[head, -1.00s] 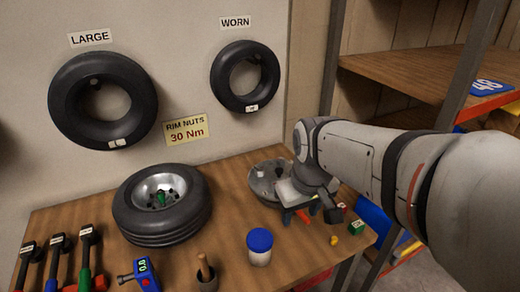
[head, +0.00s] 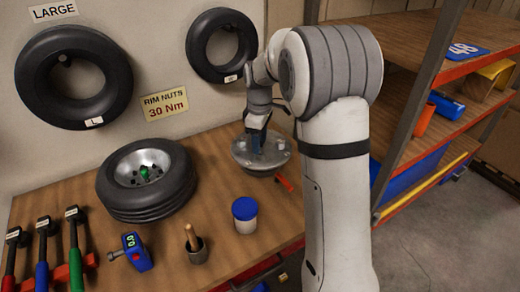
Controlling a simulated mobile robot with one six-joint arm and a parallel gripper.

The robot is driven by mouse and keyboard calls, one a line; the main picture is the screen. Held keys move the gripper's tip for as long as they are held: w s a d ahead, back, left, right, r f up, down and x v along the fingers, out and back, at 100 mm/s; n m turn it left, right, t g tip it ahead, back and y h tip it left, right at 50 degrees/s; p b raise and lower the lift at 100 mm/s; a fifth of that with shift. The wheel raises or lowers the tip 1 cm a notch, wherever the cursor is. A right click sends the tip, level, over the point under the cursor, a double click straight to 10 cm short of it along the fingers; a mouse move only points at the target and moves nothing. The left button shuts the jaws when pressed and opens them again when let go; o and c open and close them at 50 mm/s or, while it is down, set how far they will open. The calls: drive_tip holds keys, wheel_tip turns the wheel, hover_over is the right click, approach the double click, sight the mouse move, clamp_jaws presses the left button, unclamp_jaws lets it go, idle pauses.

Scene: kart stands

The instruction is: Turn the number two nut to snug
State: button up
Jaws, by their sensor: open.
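A wheel with a black tyre and silver rim (head: 147,180) lies flat on the wooden bench. A green piece (head: 145,173) shows at its hub, with small studs or nuts around it. No number two mark is readable on any nut from here. My gripper (head: 257,143) is right of the wheel, pointing down over a round grey metal dish or rim part (head: 278,161). It is open, and its fingers partly hide the dish. I cannot tell whether they touch it. Wrenches with red, blue (head: 42,262) and green (head: 76,262) grips lie at the bench's left.
A blue digital gauge (head: 137,252), a cup with a wooden handle (head: 195,247) and a blue-lidded jar (head: 244,217) stand in front of the wheel. A red piece (head: 284,183) lies by the dish. Shelves (head: 410,67) stand at right. Tyres hang behind.

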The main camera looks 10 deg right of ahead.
sight(260, 156)
drive_tip(key=shift+f, duration=2.25)
drive_tip(key=shift+c, duration=0.2)
drive_tip(key=c, duration=1)
